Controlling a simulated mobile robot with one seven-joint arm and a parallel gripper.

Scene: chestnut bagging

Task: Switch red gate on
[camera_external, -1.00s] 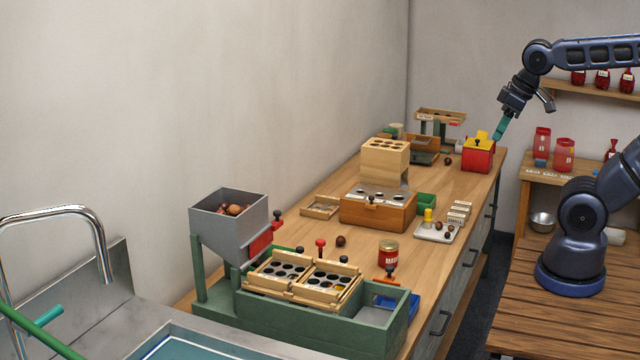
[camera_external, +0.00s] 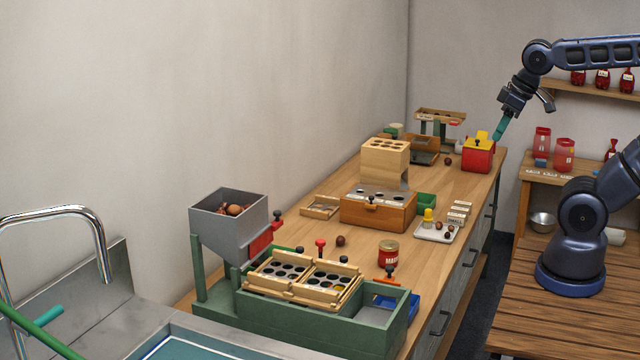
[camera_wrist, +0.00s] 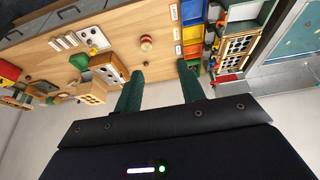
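A red gate (camera_external: 262,243) with a dark knob sits on the lower right side of the grey hopper (camera_external: 222,225), which holds chestnuts. A red box (camera_external: 478,158) with a yellow top and a small black knob stands at the far end of the bench. My gripper (camera_external: 497,136) hangs beside and slightly above this box in the external view, well away from the hopper. In the wrist view my gripper (camera_wrist: 160,68) has two teal fingers spread apart with nothing between them.
A green tray frame (camera_external: 315,318) with wooden hole plates stands in front of the hopper. A red-labelled jar (camera_external: 388,252), a wooden block stand (camera_external: 378,208) and a white tray (camera_external: 436,236) stand along the bench (camera_external: 330,262). A sink tap (camera_external: 95,225) rises at the left.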

